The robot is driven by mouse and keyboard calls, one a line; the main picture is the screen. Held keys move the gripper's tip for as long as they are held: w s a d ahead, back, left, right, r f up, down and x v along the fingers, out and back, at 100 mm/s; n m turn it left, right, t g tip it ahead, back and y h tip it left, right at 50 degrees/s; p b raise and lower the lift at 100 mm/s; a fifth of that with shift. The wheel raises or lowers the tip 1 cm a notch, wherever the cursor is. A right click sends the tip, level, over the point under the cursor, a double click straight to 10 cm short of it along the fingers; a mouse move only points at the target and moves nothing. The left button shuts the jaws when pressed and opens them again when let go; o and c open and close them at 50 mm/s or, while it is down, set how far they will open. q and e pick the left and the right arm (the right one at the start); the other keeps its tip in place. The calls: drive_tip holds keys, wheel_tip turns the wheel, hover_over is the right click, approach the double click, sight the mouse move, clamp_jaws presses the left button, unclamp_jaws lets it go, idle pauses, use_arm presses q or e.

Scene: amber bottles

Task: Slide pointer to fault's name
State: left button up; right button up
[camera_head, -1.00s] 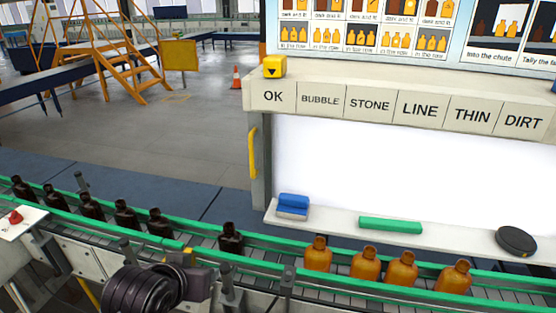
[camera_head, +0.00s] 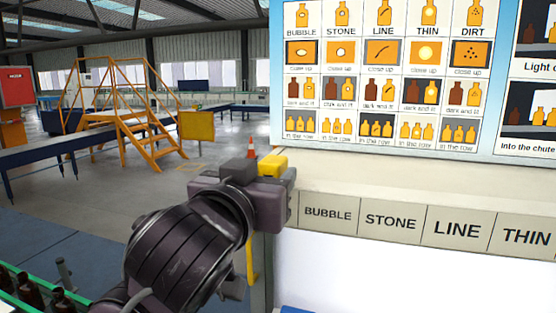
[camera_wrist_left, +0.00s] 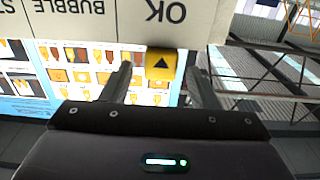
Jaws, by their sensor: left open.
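The pointer is a yellow block (camera_head: 273,165) on the ledge at the OK end of the label strip. In the left wrist view the pointer (camera_wrist_left: 161,66) shows a black triangle and sits beside the OK label (camera_wrist_left: 166,12). My left gripper (camera_head: 252,170) is at the pointer and hides part of it and the OK label in the head view. In the left wrist view the left gripper (camera_wrist_left: 160,72) is open, with one finger on each side of the pointer and visible gaps. The labels BUBBLE (camera_head: 328,214), STONE (camera_head: 390,222), LINE (camera_head: 457,230) and THIN (camera_head: 526,237) run rightward.
A fault chart (camera_head: 380,75) with bottle pictures hangs above the strip. A white panel (camera_head: 410,272) lies below it. Dark bottles (camera_head: 60,300) stand on the conveyor at lower left. A yellow handle (camera_head: 251,262) is on the panel's left edge. The ledge right of the pointer looks clear.

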sight(278, 165)
use_arm(q)
drive_tip(key=p+x, duration=0.1)
drive_tip(key=x, duration=0.4)
drive_tip(key=shift+w+d+p, duration=0.1)
drive_tip(key=shift+w+p, duration=0.25)
drive_tip(key=shift+p, duration=0.05)
drive_tip(key=shift+w+d+f, duration=0.1)
drive_tip(key=shift+w, duration=0.25)
drive_tip(key=shift+s, duration=0.1)
use_arm(e)
drive_tip(key=shift+a+r, duration=0.35)
drive_tip(key=shift+r, duration=0.2)
drive_tip(key=shift+a+r, duration=0.35)
drive_tip(key=shift+r, duration=0.2)
use_arm(q)
drive_tip(key=shift+c, duration=0.4)
use_arm(e)
drive_tip(key=shift+d, duration=0.1)
use_arm(q)
drive_tip(key=c, duration=1)
clamp_jaws()
drive_tip(key=shift+d, duration=0.1)
use_arm(e)
drive_tip(key=shift+s+d+f, duration=0.1)
drive_tip(key=shift+s+d, duration=0.1)
drive_tip(key=shift+d, duration=0.1)
